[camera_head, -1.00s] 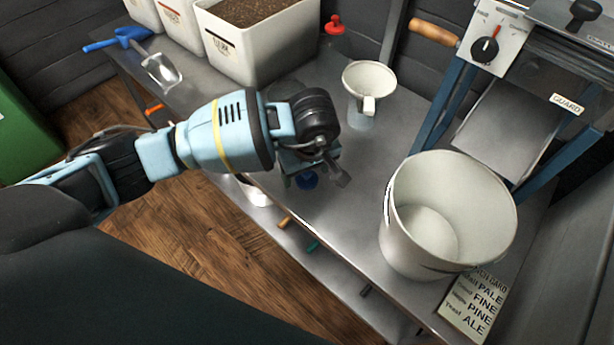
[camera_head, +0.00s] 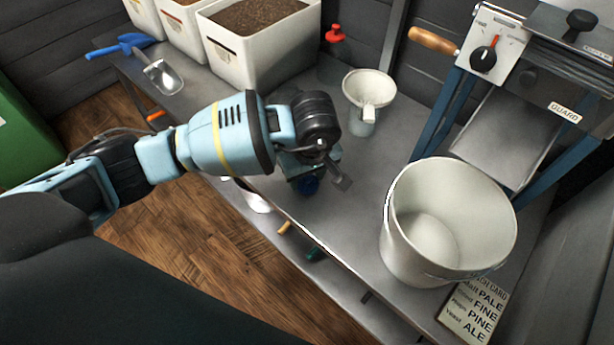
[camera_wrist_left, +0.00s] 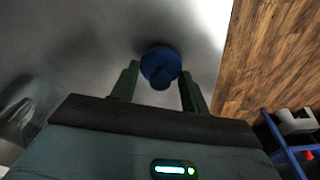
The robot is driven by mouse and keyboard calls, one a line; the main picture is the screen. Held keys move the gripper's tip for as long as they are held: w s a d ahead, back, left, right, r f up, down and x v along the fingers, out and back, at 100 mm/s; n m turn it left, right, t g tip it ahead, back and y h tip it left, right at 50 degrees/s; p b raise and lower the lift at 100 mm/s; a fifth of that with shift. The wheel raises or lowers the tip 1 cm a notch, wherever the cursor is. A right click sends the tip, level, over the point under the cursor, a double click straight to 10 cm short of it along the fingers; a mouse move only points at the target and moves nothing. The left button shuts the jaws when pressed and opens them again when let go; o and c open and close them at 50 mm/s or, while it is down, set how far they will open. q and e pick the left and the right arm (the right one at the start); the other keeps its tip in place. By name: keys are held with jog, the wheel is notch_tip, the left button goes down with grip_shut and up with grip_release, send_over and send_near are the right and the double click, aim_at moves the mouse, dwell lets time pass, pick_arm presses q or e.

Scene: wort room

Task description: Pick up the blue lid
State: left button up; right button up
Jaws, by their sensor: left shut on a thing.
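The blue lid (camera_head: 309,185) is a small round dark blue piece with a knob, low over the steel table near its front edge. In the left wrist view the lid (camera_wrist_left: 160,68) sits between the two green fingers of my left gripper (camera_wrist_left: 160,84). My left gripper (camera_head: 308,182) is shut on it, pointing down at the table. The wrist hides part of the lid in the head view, and I cannot tell whether it touches the steel. My right gripper is not in view.
A large white bucket (camera_head: 400,235) stands to the right on the steel table (camera_head: 335,225). A funnel on a clear jar (camera_head: 362,122) stands behind the gripper. Grain bins (camera_head: 240,62) and a metal scoop (camera_head: 163,78) are at the back left. A mill with blue legs (camera_head: 437,120) stands at right.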

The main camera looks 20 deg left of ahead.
pick_arm(q)
notch_tip(320, 180, up, 3)
jog(key=shift+w+f+p, duration=0.1)
jog(key=shift+p, duration=0.2)
jog(key=shift+s+a+r+p, duration=0.5)
jog(key=shift+s+a, duration=0.4)
jog(key=shift+s, duration=3)
jog(key=shift+s+a+r+p, duration=0.3)
jog(key=shift+s+a+p, duration=0.4)
jog(key=shift+s, duration=3.15)
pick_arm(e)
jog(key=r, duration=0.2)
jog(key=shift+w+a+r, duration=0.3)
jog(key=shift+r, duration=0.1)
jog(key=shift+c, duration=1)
pick_arm(q)
jog(key=w+a+r+m, duration=0.1)
jog(key=w+r+m, duration=0.2)
jog(key=r, duration=0.3)
jog(key=w+a+r+m+h, duration=0.1)
jog(key=w+r+m, duration=0.2)
jog(key=r+m, duration=0.3)
jog(key=shift+w+a+r+m+t, duration=0.2)
jog(key=shift+w+r+m+t, duration=0.1)
jog(key=shift+r, duration=0.3)
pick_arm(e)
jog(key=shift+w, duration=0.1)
